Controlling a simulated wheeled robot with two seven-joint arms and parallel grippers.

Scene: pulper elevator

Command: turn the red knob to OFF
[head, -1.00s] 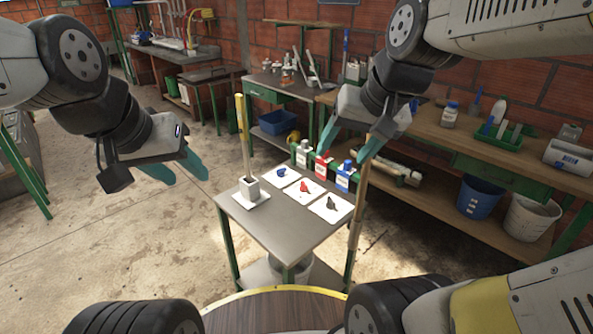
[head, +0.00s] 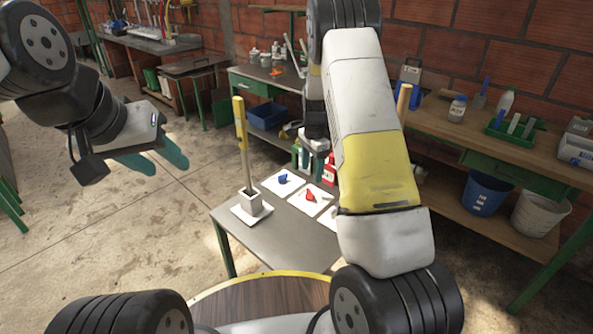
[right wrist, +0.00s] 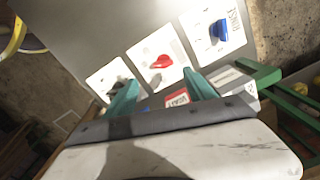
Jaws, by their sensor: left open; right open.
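The red knob (head: 310,196) sits on a white plate on the small grey table, between a blue knob (head: 283,179) and a dark knob that my right arm hides in the head view. In the right wrist view the red knob (right wrist: 163,62) lies ahead of the gap between the fingertips of my right gripper (right wrist: 163,83), which is open and empty. The dark knob (right wrist: 118,84) is close to one finger, and the blue knob (right wrist: 220,30) is at the upper right. My left gripper (head: 158,160) is open and empty, away from the table on the left.
A red bottle (head: 329,168) stands at the table's back edge. A workbench (head: 440,122) runs along the brick wall at right. The floor at left is clear.

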